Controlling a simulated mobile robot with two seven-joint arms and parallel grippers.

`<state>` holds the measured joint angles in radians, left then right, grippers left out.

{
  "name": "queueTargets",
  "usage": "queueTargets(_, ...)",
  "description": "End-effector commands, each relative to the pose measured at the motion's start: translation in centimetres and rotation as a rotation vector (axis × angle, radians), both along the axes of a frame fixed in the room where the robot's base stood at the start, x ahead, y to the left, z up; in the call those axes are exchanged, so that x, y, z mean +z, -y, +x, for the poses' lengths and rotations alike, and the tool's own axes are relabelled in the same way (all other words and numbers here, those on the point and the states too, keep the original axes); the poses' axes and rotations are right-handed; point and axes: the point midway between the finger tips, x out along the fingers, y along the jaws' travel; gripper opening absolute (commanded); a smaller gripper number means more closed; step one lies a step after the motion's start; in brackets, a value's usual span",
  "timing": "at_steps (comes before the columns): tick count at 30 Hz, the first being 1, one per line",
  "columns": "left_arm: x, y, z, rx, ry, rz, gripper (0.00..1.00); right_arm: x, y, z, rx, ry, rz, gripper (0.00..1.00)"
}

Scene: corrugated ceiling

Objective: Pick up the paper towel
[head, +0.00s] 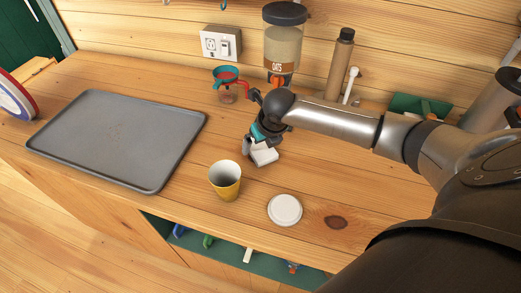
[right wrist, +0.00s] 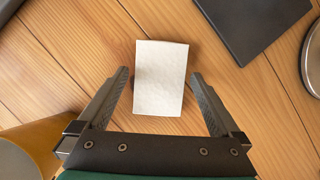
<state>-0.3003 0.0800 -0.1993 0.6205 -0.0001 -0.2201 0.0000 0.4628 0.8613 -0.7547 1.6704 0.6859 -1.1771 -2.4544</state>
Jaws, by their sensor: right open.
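The paper towel (right wrist: 160,78) is a small white rectangle with a textured face, lying on the wooden counter in the right wrist view. It also shows in the head view (head: 265,157), partly hidden by my gripper. My right gripper (right wrist: 163,82) is open in the right wrist view, with one finger on each side of the near part of the towel and a gap on both sides. In the head view my right gripper (head: 254,147) is at the towel. Contact with the towel cannot be told. My left gripper is not in view.
A yellow cup (head: 225,182) stands close to the gripper, and a white round lid (head: 285,209) lies nearby. A grey baking tray (head: 75,140) lies at left. An oats dispenser (head: 283,50), a brown bottle (head: 340,66) and a red-topped jar (head: 228,88) stand behind.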

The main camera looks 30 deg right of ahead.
Motion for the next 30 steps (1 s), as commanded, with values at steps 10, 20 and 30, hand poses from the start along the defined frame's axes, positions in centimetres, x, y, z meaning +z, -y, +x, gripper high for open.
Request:
queueTargets(10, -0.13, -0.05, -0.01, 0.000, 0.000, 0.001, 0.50, -0.67, 0.04, 0.24, 0.001, 0.000, 0.000, 1.00)
queueTargets(20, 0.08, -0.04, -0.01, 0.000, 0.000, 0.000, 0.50, -0.85, 0.03, 0.25, 0.000, 0.000, 0.000, 1.00)
queueTargets(30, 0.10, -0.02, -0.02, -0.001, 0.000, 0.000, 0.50, -0.99, 0.03, 0.25, 0.001, 0.000, 0.000, 0.71)
